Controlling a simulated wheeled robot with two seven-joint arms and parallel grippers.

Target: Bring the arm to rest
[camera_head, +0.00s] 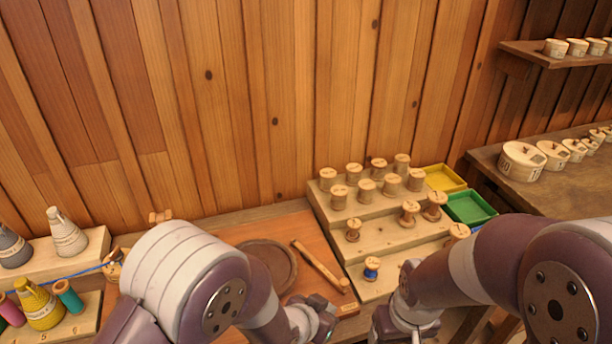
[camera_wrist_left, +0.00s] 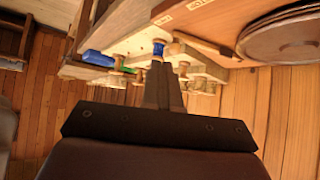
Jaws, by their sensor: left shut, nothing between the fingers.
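My left arm (camera_head: 190,275) comes in from the left of the head view and bends down to its wrist (camera_head: 312,322) at the bottom edge, where the fingers cannot be made out. In the left wrist view my left gripper (camera_wrist_left: 168,72) is shut and empty. A spool with blue thread (camera_head: 371,268) stands on the lowest step of the wooden stand. In the left wrist view the blue spool (camera_wrist_left: 158,50) appears just beyond the fingertips; I cannot tell the gap. My right arm (camera_head: 480,265) reaches in from the right, its fingers out of sight.
The stepped stand (camera_head: 330,207) carries several bare spools. A yellow tray (camera_head: 445,178) and a green tray (camera_head: 470,208) stand at its right. A round brown plate (camera_head: 268,265) and a wooden stick (camera_head: 318,265) lie on the board left of it. Thread cones (camera_head: 66,235) stand far left.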

